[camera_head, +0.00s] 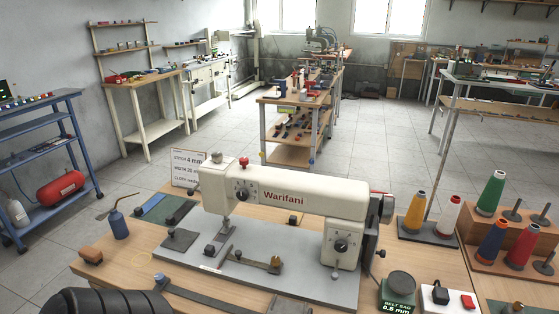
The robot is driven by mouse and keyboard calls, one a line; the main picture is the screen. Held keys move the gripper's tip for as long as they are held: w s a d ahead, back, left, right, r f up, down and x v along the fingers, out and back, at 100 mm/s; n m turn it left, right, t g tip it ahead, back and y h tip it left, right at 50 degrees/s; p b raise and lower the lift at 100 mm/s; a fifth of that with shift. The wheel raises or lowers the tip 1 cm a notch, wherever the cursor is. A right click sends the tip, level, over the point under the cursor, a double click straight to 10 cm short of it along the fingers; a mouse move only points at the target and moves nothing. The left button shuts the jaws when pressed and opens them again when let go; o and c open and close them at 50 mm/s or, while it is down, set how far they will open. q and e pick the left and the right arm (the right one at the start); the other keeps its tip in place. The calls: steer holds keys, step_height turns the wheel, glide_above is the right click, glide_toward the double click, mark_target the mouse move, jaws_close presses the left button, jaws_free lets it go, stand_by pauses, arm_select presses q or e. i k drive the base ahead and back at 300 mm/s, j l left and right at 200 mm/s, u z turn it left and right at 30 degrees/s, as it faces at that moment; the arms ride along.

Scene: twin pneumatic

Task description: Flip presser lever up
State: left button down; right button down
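A cream sewing machine (290,200) marked Warifani stands on a grey base plate (330,290) on the wooden table. A needle bar and presser area (226,222) hang below the head. The presser lever is too small or hidden to make out, so I cannot tell its position. Neither gripper's fingers show. A dark ribbed shape (95,301) at the bottom left may be part of my arm.
A blue oil can (117,223) and a sign card (186,168) stand left of the machine. Thread cones, including a yellow one (415,212), stand at the right. A BELT SAG block (398,296) and a switch box (440,292) are at the front right.

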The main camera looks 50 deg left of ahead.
mark_target(190, 193)
steer(key=k+j, duration=0.35)
steer(key=k+j+u, duration=0.15)
steer(key=u, duration=0.3)
steer(key=k+j+u, duration=0.1)
steer(key=j+u, duration=0.3)
